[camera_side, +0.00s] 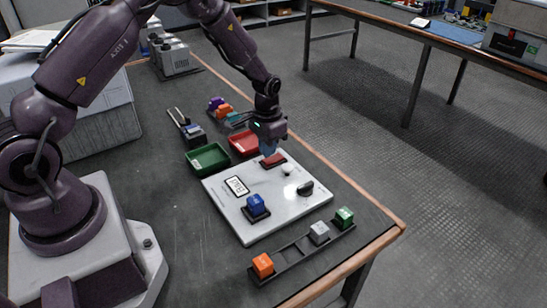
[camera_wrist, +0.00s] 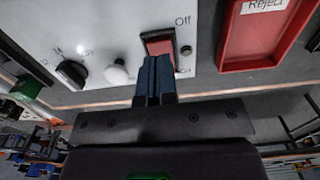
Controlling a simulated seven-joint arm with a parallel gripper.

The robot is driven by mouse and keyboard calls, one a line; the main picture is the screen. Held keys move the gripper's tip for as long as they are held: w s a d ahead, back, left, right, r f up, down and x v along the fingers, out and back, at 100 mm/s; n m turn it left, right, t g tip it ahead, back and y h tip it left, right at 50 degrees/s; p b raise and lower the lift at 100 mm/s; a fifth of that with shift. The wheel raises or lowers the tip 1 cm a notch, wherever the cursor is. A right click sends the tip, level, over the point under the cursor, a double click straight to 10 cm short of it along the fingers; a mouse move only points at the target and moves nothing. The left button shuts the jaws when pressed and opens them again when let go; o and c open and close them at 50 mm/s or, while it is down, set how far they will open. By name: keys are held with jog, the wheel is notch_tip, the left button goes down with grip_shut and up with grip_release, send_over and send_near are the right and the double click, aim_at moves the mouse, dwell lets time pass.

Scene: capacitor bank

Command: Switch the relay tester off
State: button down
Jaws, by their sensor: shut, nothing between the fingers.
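The relay tester (camera_side: 277,199) is a flat white panel lying on the dark bench. Its red rocker switch (camera_side: 273,161) is at the panel's far edge, and the wrist view shows it as a red rocker in a dark frame (camera_wrist: 158,43) beside the word "Off". My gripper (camera_side: 268,152) is shut and empty, pointing down at the switch. In the wrist view its blue fingertips (camera_wrist: 153,62) overlap the lower part of the rocker. I cannot tell whether they touch it. The fingers hide part of the rocker, and its tilt is unclear.
A white knob (camera_wrist: 116,74) and a black dial (camera_wrist: 71,73) are near the switch. A red tray (camera_side: 244,143) and green tray (camera_side: 208,158) stand beyond the panel. A blue block (camera_side: 256,203) sits on the panel. A rack (camera_side: 295,253) with orange, grey and green blocks is in front.

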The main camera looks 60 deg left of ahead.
aim_at(266, 162)
jog(key=shift+r, duration=2.35)
jog(key=shift+s+f, duration=0.1)
jog(key=shift+s, duration=0.2)
jog(key=shift+s+d+f+g, duration=0.15)
jog(key=shift+s+g, duration=0.05)
jog(key=shift+s, duration=0.25)
jog(key=shift+s+d+f+g, duration=0.1)
jog(key=shift+s+g, duration=0.1)
jog(key=shift+s, duration=0.2)
jog(key=s+d+r+t, duration=0.3)
jog(key=s+d+r, duration=0.1)
jog(key=s+r, duration=0.7)
jog(key=s+d+r+t, duration=0.3)
jog(key=s+r, duration=0.7)
jog(key=r, duration=0.4)
jog(key=shift+s+d+r, duration=0.35)
jog(key=shift+d+r, duration=0.05)
jog(key=shift+d, duration=0.45)
jog(key=shift+f, duration=0.1)
